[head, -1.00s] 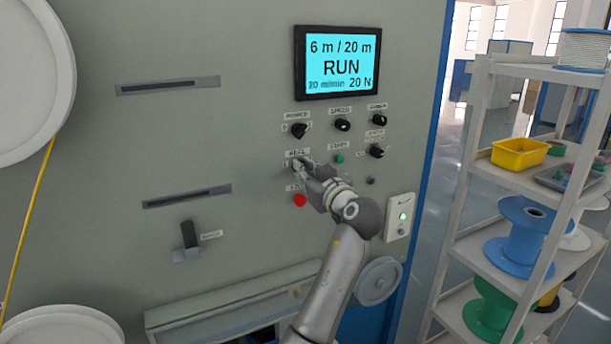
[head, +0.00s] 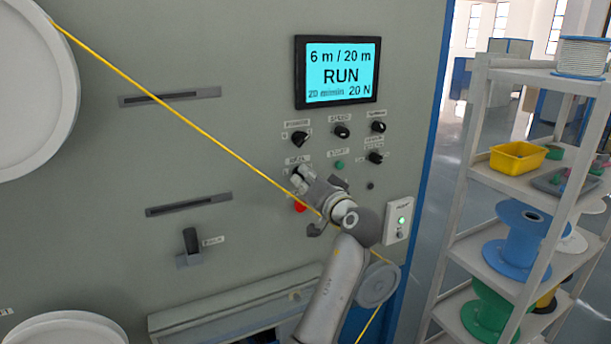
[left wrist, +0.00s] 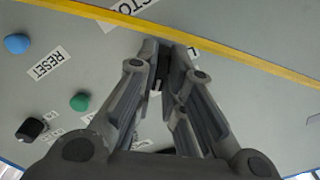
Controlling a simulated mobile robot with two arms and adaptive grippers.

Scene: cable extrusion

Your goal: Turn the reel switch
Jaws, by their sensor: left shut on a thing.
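The reel switch (head: 295,171) is a small black rotary knob on the grey machine panel, under a label that reads like "REEL". My left gripper (head: 301,180) reaches up to it from the lower right and is shut on it, covering most of the knob. In the left wrist view the two fingers (left wrist: 164,75) close around a dark knob, which is largely hidden between them. The knob's pointer direction cannot be read. My right gripper is not in view.
The screen (head: 338,73) reads RUN, 6 m / 20 m. A yellow cable (head: 180,112) crosses the panel close to my gripper toward a grey pulley (head: 376,285). Other knobs, a green button (head: 340,165) and a red button (head: 299,207) are close by. A shelf (head: 500,185) stands right.

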